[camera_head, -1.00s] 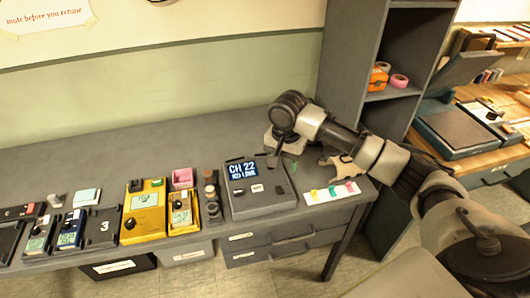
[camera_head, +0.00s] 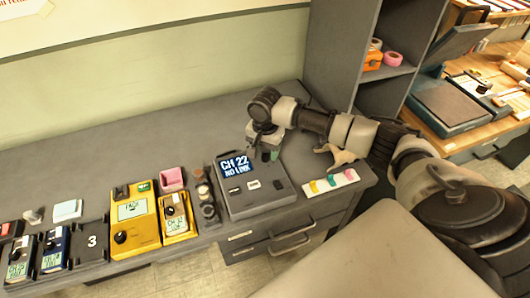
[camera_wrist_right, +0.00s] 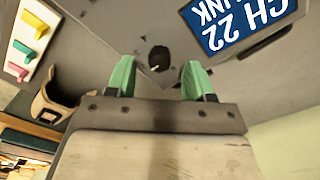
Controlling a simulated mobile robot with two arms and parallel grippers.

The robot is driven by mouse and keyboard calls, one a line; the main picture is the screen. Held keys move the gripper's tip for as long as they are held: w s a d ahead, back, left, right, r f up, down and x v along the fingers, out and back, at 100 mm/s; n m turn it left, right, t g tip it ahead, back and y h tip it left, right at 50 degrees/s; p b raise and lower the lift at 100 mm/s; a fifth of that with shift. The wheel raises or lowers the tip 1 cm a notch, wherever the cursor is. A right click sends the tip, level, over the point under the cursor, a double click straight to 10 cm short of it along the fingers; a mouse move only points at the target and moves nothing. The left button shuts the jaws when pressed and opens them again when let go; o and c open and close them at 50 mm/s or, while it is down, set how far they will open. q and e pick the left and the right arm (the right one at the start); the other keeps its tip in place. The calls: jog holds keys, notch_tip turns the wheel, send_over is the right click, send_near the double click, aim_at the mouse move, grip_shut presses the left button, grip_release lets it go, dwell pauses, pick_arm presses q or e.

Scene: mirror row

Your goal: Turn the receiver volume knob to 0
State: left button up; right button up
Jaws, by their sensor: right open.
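A grey box with a blue-lit screen (camera_head: 236,165) reading "CH 22 NO LINK" stands near the right end of the desk; I take it as the receiver. In the right wrist view, a small round black knob (camera_wrist_right: 159,59) sits on its panel beside the screen (camera_wrist_right: 238,22). My right gripper (camera_head: 268,153) is over the box's upper right part. In the right wrist view its green-tipped fingers (camera_wrist_right: 159,68) are open, one on each side of the knob, with gaps to it. The knob's marking is too small to read. My left gripper is out of view.
A white strip with coloured tabs (camera_head: 331,183) and a beige holder (camera_head: 341,157) are right of the box. Yellow devices (camera_head: 134,222) and a pink container (camera_head: 171,179) stand left. A dark shelf unit (camera_head: 345,45) rises behind on the right. The desk's back is clear.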

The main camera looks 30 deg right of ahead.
jog(key=shift+f, duration=0.9)
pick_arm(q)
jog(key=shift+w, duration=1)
pick_arm(e)
jog(key=shift+c, duration=0.3)
